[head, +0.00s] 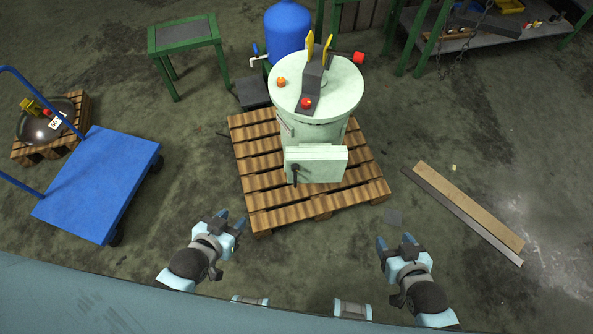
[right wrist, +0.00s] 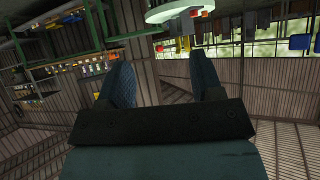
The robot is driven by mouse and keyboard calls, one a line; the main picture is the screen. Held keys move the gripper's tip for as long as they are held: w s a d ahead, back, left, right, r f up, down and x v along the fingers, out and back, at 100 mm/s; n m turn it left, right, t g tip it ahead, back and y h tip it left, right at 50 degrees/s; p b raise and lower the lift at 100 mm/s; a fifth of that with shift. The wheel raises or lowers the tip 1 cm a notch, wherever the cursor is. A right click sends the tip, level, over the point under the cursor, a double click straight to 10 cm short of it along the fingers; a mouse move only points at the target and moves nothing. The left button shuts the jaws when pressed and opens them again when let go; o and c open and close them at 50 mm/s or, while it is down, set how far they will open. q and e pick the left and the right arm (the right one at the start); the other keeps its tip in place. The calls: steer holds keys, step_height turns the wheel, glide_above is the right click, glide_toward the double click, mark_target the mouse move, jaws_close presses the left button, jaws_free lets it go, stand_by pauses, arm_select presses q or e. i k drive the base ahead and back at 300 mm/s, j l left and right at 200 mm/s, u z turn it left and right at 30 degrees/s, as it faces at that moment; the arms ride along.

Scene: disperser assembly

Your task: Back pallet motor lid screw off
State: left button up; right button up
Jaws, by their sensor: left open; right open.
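A pale green machine (head: 318,125) stands upright on a wooden pallet (head: 262,190) in the middle of the head view. Its round top (head: 340,88) carries a dark bracket with yellow pieces, an orange knob (head: 281,82) and a red knob (head: 306,103). A box with a dark handle (head: 318,165) is on its near side. I cannot tell which part is the motor lid or its screw. My left gripper (head: 232,221) is open and empty, left of and nearer than the pallet. My right gripper (head: 395,242) is open and empty, right of the pallet's near corner; its fingers show in the right wrist view (right wrist: 165,85).
A blue cart (head: 100,180) stands at the left, beside a small pallet with a dark dome (head: 45,125). A green table (head: 184,35) and a blue tank (head: 287,30) are behind. Planks (head: 470,210) lie on the floor at the right. Floor between the grippers is clear.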

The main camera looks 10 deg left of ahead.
mark_target(295, 168)
steer(key=i+j, duration=0.1)
steer(key=j, duration=1.35)
steer(key=i+j, duration=0.15)
steer(key=j, duration=0.55)
steer(key=k+u, duration=0.05)
